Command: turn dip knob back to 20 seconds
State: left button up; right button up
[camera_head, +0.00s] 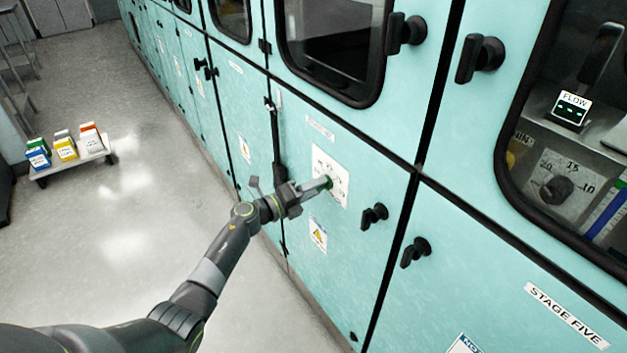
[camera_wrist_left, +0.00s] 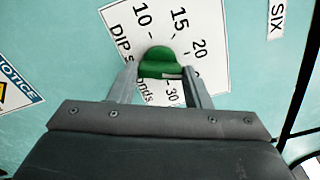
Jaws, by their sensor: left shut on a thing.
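The dip knob (camera_wrist_left: 160,62) is green and sits on a white dial plate (camera_wrist_left: 215,50) on the teal cabinet panel. The plate reads 10, 15, 20, 30 and "DIP seconds", partly hidden by the gripper. My left gripper (camera_wrist_left: 161,74) has one finger on each side of the knob and is shut on it. Which mark the knob points to cannot be told. In the head view the dial plate (camera_head: 326,163) is mid-picture, with my left gripper (camera_head: 324,184) reaching it from the left. My right gripper is not in view.
Black door handles (camera_head: 374,215) stick out right of the plate. A window at right shows a dark knob (camera_head: 557,189) on a numbered plate and a FLOW display (camera_head: 570,108). A low cart (camera_head: 75,163) with coloured boxes stands on open floor at left.

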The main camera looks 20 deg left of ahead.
pick_arm(q)
jog(key=shift+n+p, duration=1.45)
jog(key=shift+n, duration=0.85)
jog(key=o, duration=1)
jog(key=b+v, duration=0.1)
jog(key=v, duration=1.6)
jog(key=shift+a, duration=0.2)
jog(key=shift+s, duration=0.15)
